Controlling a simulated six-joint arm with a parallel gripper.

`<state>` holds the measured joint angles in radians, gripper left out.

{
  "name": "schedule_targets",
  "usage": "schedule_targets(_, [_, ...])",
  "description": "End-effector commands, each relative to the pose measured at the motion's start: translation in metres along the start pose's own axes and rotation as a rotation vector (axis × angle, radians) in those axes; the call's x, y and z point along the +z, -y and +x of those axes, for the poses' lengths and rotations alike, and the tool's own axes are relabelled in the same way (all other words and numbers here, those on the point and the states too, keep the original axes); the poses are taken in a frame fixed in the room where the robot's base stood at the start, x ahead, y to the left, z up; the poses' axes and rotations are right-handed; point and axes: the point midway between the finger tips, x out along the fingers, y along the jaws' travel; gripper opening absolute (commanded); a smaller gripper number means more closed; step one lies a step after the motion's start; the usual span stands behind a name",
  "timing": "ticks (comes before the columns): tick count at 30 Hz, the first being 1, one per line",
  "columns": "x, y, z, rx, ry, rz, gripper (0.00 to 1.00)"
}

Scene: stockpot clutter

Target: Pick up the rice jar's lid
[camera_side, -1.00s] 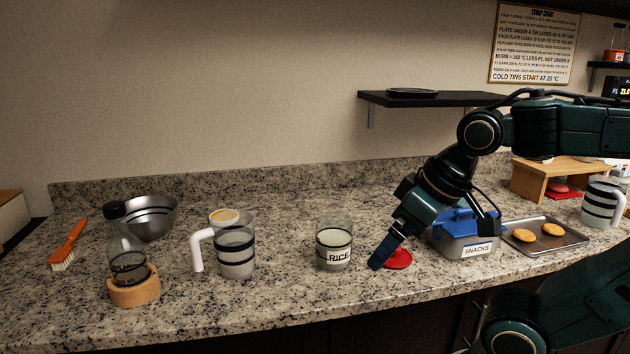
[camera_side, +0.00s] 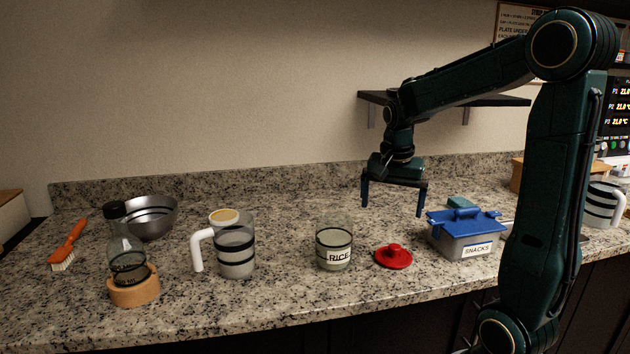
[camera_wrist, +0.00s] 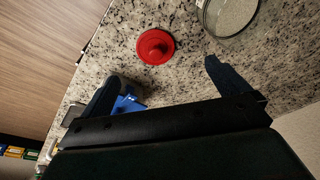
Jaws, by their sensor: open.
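The red lid (camera_side: 393,256) with a raised knob lies on the granite counter, just right of the glass jar labelled RICE (camera_side: 334,245). The jar stands upright with its top uncovered. In the wrist view the lid (camera_wrist: 155,47) lies beyond the fingertips, and part of the jar (camera_wrist: 232,18) shows at the upper right. My gripper (camera_side: 393,205) is open and empty, pointing down above the counter, higher than the lid and apart from it. The wrist view shows both fingers of my gripper (camera_wrist: 163,80) spread wide.
A SNACKS tub with a blue lid (camera_side: 465,234) stands close right of the red lid. Left of the jar stand a striped pitcher (camera_side: 235,252), a bottle in a wooden ring (camera_side: 127,258), a steel bowl (camera_side: 152,217) and an orange brush (camera_side: 68,245). A shelf (camera_side: 470,101) is behind my arm.

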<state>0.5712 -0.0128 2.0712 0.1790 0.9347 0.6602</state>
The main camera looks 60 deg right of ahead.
Motion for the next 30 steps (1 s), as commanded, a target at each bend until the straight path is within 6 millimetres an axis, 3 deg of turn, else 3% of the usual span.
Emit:
schedule_targets(3, [-0.019, -0.005, 0.014, 0.035, 0.014, 0.105, 1.00])
schedule_targets(9, [-0.032, -0.010, 0.023, 0.059, 0.021, 0.183, 1.00])
schedule_targets(20, [-0.032, -0.011, 0.034, 0.062, 0.023, 0.186, 1.00])
schedule_targets(30, [-0.030, -0.014, 0.081, 0.063, 0.025, 0.184, 1.00])
